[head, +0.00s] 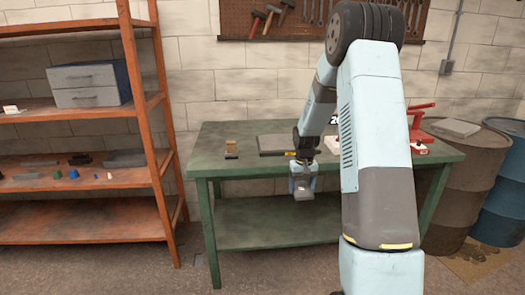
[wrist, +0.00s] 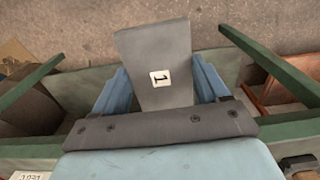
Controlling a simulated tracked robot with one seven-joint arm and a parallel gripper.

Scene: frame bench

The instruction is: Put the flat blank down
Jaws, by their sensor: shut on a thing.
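The flat blank (wrist: 155,50) is a grey plate with a white label reading "1". In the wrist view it stands out between the two blue fingers of my gripper (wrist: 162,85). In the head view my gripper (head: 303,180) points down and is shut on the blank (head: 304,196). Both appear in front of the green bench (head: 222,171), with the blank below the level of its top. The part of the blank between the fingers is partly hidden.
An orange shelf rack (head: 150,130) stands left and barrels (head: 455,180) right. The bench's lower shelf (head: 265,225) looks clear.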

